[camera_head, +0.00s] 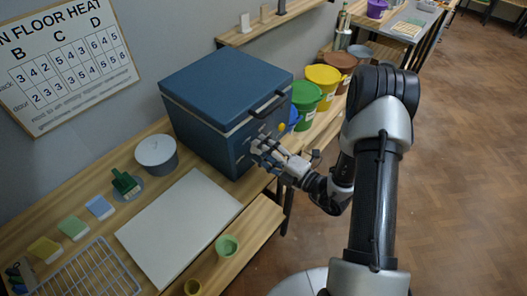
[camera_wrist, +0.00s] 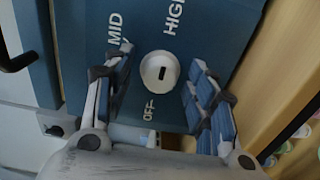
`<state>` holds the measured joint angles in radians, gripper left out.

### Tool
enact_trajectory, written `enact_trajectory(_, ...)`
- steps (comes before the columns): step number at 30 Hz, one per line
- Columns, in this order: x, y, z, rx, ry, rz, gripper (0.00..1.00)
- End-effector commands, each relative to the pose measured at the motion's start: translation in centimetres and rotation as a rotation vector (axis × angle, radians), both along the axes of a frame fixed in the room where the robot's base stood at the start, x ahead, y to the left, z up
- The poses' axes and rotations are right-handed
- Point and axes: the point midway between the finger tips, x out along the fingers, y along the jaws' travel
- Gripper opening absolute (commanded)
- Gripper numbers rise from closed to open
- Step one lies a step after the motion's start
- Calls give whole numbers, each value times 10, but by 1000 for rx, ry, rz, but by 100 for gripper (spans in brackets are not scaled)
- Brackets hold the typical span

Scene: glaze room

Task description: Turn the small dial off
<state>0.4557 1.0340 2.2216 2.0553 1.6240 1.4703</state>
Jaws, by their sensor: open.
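The small dial (camera_wrist: 158,71) is a round white knob with a dark mark, on the blue front of a kiln-like box (camera_head: 222,92). In the wrist view, OFF is printed below it, MID at upper left and HIGH at upper right. I cannot tell which label the mark points to. My gripper (camera_wrist: 160,62) is open, with one finger left and one right of the dial; contact is not clear. In the head view my gripper (camera_head: 262,146) is at the box's front face and hides the dial.
A white board (camera_head: 180,227) and a grey round container (camera_head: 156,154) are on the bench. Coloured buckets (camera_head: 322,82) stand behind. The floor at right is clear.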

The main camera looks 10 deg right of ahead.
Motion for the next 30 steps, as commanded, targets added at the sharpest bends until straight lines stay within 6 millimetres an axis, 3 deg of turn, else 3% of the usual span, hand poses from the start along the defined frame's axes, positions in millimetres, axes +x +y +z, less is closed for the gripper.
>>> enact_trajectory(21, 0, 0, 0, -1, -2, 1, 6)
enact_trajectory(30, 1, 0, 1, -22, -19, 2, 6)
